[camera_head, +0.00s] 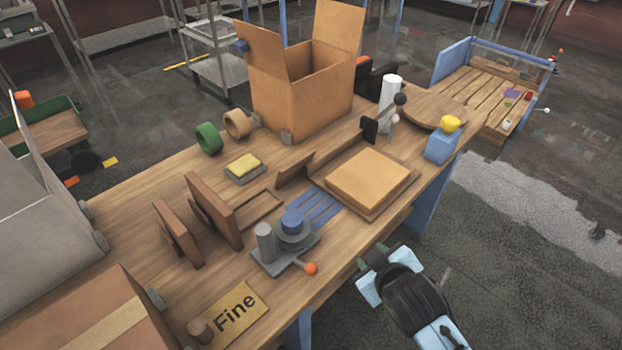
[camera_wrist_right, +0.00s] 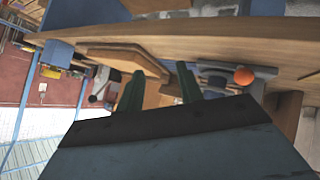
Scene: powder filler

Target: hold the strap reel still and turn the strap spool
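A grey device (camera_head: 270,262), which I take for the strap reel, stands on the wooden table near its front edge. The orange ball also shows in the right wrist view (camera_wrist_right: 244,76). My right gripper (camera_head: 370,258) is off the table's front edge, right of the device and apart from it. In the right wrist view its two green fingers (camera_wrist_right: 158,80) are spread with nothing between them. My left gripper is not in view.
A flat carton (camera_head: 370,180) lies right of the device, with blue slats (camera_head: 318,207) between. Brown upright panels (camera_head: 214,212) stand to the left. A "Fine" sign (camera_head: 236,311) lies in front. An open box (camera_head: 300,95) stands behind. The floor right of the table is clear.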

